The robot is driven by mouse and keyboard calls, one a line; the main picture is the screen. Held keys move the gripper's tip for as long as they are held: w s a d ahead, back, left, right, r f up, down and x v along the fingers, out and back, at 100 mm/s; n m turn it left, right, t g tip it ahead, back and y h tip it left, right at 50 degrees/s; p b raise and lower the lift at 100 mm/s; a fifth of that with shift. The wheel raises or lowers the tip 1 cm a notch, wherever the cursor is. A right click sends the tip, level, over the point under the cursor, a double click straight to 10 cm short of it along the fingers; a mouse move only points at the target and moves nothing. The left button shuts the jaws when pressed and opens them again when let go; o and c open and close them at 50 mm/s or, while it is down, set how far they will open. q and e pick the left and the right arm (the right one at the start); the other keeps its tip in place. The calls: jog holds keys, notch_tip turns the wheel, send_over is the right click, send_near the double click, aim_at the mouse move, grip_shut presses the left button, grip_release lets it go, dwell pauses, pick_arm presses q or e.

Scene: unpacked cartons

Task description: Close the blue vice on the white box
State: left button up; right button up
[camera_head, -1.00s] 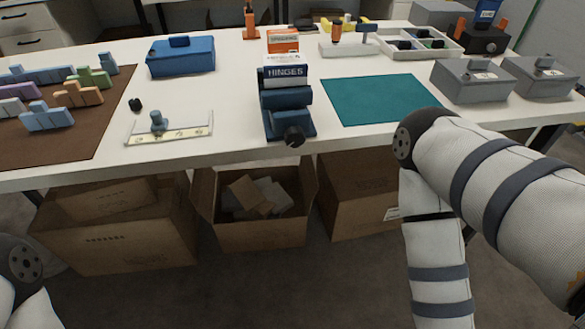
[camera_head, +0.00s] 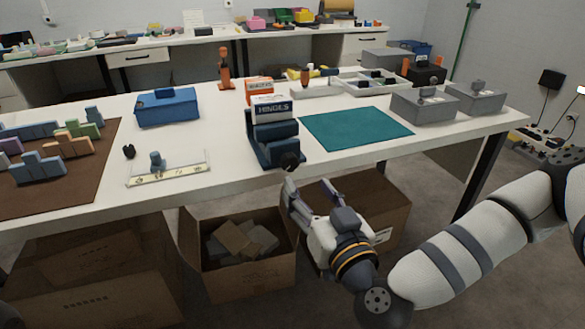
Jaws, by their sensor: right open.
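The blue vice (camera_head: 275,151) stands near the front edge of the white table. The white box (camera_head: 271,110), labelled HINGES, sits upright at the vice's jaws; its lower part is hidden, and I cannot tell whether the jaws touch it. The vice's dark knob (camera_head: 290,161) faces the front, at the table edge. My right gripper (camera_head: 308,187) is open and empty, in front of the table edge and just below the knob, fingers pointing up toward it. My left gripper is out of view.
An orange box (camera_head: 259,88) stands behind the white box. A teal mat (camera_head: 356,128) lies right of the vice, bare. A ruler plate (camera_head: 168,172) and a blue case (camera_head: 167,107) are to the left.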

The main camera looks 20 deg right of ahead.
aim_at(291, 166)
jog(key=w, duration=0.9)
jog(key=shift+a+b, duration=0.25)
jog(key=shift+b, duration=0.1)
jog(key=c, duration=1.2)
jog(key=shift+o, duration=0.3)
jog(key=r+m+p, duration=0.1)
jog(key=p, duration=0.1)
jog(key=shift+s+a+p, duration=0.1)
jog(key=shift+p, duration=0.2)
jog(key=shift+f+m, duration=0.3)
jog(key=shift+m, duration=0.4)
jog(key=shift+c, duration=0.2)
jog(key=shift+o, duration=0.2)
jog(key=m, duration=0.2)
jog(key=shift+f+m, duration=0.3)
jog(key=shift+m, duration=0.1)
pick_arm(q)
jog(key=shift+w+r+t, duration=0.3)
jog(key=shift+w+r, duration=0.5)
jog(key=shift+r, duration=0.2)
pick_arm(e)
jog(key=o, duration=1.1)
jog(key=shift+o, duration=0.2)
